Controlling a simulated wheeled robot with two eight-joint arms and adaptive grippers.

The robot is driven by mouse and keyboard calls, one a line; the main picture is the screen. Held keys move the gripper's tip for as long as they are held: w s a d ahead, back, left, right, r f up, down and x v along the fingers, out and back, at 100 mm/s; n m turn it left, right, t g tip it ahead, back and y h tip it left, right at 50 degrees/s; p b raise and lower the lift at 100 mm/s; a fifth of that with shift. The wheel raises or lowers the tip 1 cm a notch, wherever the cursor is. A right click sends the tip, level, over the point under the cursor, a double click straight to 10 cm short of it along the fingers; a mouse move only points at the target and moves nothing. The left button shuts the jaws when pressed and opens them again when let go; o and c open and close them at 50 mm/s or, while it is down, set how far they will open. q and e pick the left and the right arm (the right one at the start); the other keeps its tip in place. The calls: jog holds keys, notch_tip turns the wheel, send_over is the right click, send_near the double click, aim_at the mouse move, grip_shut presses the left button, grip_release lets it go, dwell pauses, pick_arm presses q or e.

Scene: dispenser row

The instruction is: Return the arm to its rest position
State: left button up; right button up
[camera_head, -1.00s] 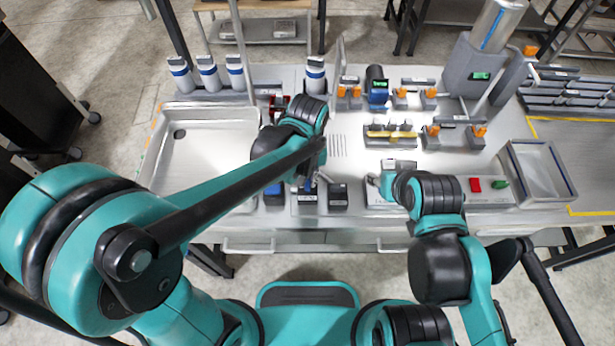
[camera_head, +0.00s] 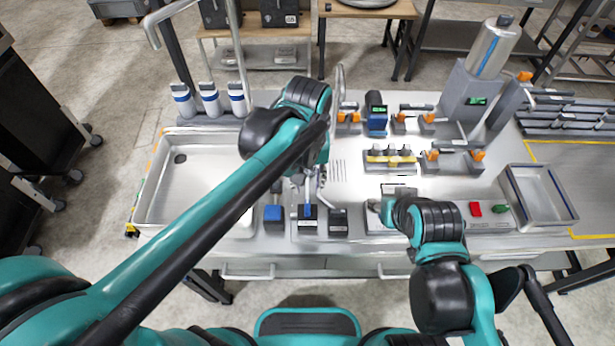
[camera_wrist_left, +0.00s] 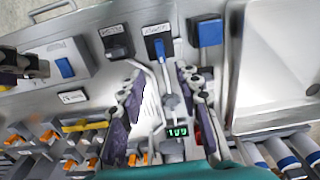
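My left gripper (camera_head: 310,186) hangs over the front middle of the steel bench (camera_head: 345,150), right of the sink, mostly hidden by its own wrist in the head view. In the left wrist view its two dark fingers (camera_wrist_left: 162,112) are spread apart with nothing held between them. A small green display reading (camera_wrist_left: 177,132) shows below and between them.
A steel sink (camera_head: 150,190) lies left. Blocks with blue (camera_head: 273,214) and black tops line the front edge. Several white bottles (camera_head: 210,100) stand at the back left. Orange-clipped holders (camera_head: 429,122), a tall cylinder dispenser (camera_head: 490,55) and a grey tray (camera_head: 545,192) fill the right.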

pick_arm(q)
jog(key=shift+r, duration=0.9)
pick_arm(e)
notch_tip(320, 180, down, 2)
jog(key=shift+f+b, duration=0.2)
jog(key=shift+b, duration=1.05)
pick_arm(q)
jog(key=s+a+f+t, duration=0.2)
jog(key=a+t, duration=0.1)
jog(key=a, duration=0.6)
jog(key=s+a+f+t, duration=0.3)
jog(key=a+t, duration=0.1)
jog(key=a, duration=0.4)
jog(key=shift+a+f, duration=0.2)
jog(key=shift+a, duration=0.2)
